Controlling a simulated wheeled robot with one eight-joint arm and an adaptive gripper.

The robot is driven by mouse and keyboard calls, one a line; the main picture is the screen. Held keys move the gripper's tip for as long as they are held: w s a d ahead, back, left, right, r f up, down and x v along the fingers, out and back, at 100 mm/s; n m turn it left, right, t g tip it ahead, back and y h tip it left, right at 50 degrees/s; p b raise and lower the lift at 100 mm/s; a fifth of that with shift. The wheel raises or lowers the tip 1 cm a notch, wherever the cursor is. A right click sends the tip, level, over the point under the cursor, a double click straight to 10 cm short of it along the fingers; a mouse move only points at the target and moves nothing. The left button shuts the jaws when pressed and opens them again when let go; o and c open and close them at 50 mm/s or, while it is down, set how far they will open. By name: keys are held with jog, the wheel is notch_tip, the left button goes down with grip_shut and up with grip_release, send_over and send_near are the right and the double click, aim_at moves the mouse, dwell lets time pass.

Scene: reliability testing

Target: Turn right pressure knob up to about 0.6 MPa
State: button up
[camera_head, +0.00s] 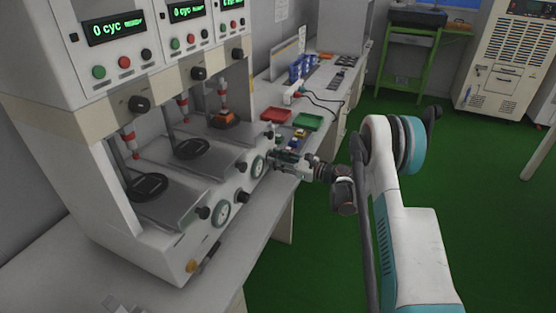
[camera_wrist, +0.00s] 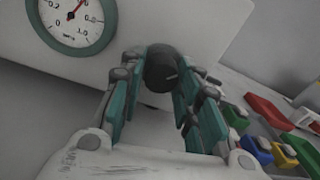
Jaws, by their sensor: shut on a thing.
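The right pressure knob (camera_wrist: 161,70) is black and round, on the pale front panel of the test machine. My gripper (camera_wrist: 160,78) has its teal fingers on either side of the knob and is shut on it. In the head view my gripper (camera_head: 280,157) reaches the machine's right end from the right, and its fingers hide the knob there. The right gauge (camera_wrist: 73,20) sits left of the knob, partly cut off at the top. Its red needle points up and right; the exact value is hard to read. The gauge also shows in the head view (camera_head: 258,167).
Another gauge (camera_head: 222,213) and more black knobs sit on the panel to the left. A red tray (camera_head: 275,114) and a green tray (camera_head: 308,122) stand on the bench behind my gripper, with small coloured parts near them. Green floor lies open to the right.

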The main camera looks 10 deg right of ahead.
jog(key=o, duration=1.1)
jog(key=shift+d, duration=0.1)
jog(key=v, duration=1.2)
